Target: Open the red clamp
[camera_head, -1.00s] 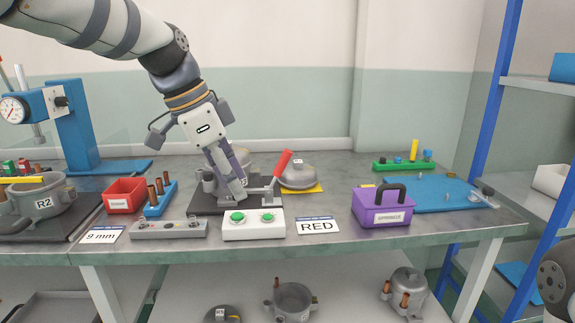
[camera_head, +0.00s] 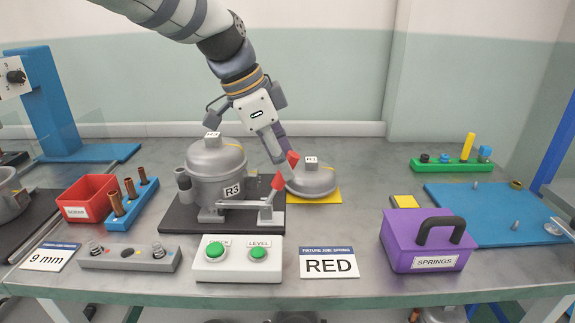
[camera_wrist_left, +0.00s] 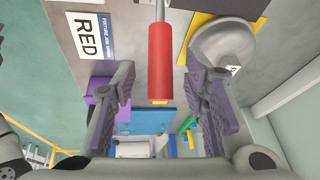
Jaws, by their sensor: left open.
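The clamp's red handle (camera_head: 278,182) slants up to the right from its grey metal linkage (camera_head: 245,204), beside the grey R3 pot (camera_head: 215,165). My left gripper (camera_head: 280,158) is open at the handle, and its fingers partly hide the handle's middle. In the left wrist view, the red handle (camera_wrist_left: 160,62) lies between the two open purple-grey fingers (camera_wrist_left: 162,95), with gaps visible on both sides. My right gripper is not in view.
A grey lid (camera_head: 312,180) on a yellow pad sits just right of the handle. A white box with green buttons (camera_head: 237,272) and the RED card (camera_head: 329,264) are in front. A purple springs box (camera_head: 428,255) stands to the right.

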